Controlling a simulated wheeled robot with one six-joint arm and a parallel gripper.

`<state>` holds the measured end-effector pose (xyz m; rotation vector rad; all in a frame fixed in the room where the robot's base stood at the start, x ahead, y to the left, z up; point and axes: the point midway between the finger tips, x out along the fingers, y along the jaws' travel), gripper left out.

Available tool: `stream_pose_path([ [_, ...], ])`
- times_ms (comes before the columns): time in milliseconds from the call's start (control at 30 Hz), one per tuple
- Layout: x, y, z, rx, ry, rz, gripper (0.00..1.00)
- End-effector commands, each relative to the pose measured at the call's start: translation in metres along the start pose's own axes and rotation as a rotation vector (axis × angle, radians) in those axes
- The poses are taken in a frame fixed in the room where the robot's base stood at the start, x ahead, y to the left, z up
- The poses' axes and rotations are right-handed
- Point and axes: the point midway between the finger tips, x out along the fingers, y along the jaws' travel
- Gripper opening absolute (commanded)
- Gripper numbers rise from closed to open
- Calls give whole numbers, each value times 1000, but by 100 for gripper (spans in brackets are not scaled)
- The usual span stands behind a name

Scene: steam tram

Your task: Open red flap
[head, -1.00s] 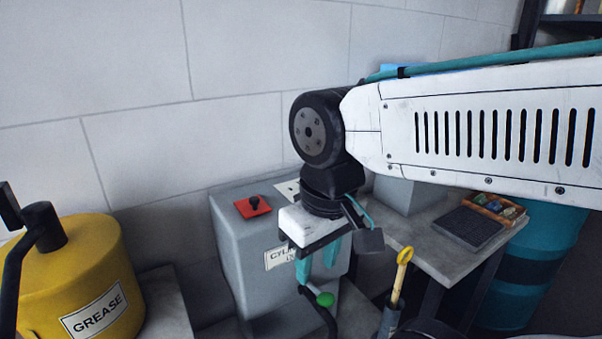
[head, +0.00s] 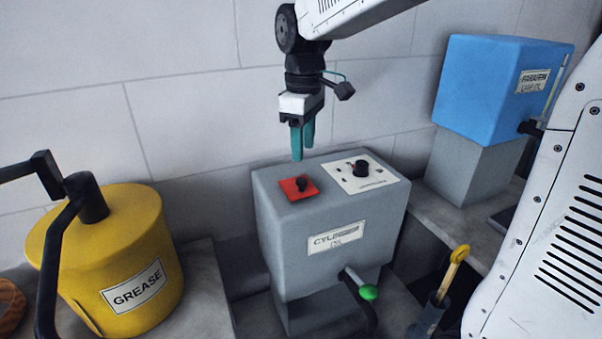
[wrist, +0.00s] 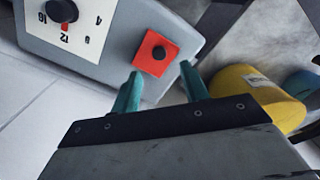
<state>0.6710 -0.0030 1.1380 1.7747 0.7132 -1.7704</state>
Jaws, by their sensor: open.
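The red flap (head: 299,188) is a small red square with a black knob, lying flat on top of a grey box (head: 286,231) labelled as cylinder oil. In the wrist view the red flap (wrist: 156,50) shows just beyond the fingertips, between them. My gripper (head: 301,157) has teal fingers pointing down and hangs above the box top, over the red flap and apart from it. In the wrist view my gripper (wrist: 162,72) is open with nothing between its fingers.
Beside the flap is a white dial plate (head: 378,180) with a black knob. A yellow grease drum (head: 150,245) with a black crank stands left. A blue tank (head: 490,95) stands right, and a yellow-handled tool (head: 453,270) in front.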

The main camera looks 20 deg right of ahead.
Motion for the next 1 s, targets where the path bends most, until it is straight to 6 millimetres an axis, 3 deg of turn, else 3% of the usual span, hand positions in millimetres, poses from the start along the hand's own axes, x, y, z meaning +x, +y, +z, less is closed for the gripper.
stream_pose_path([
  [167,16,3,-6,-22,-4,-4,45],
  [500,67,2,-6,-21,-4,-4,45],
  [700,79,2,-6,-20,-2,-2,45],
  [933,80,2,-6,-20,-2,-2,45],
  [1000,79,2,-6,-20,-2,-2,25],
])
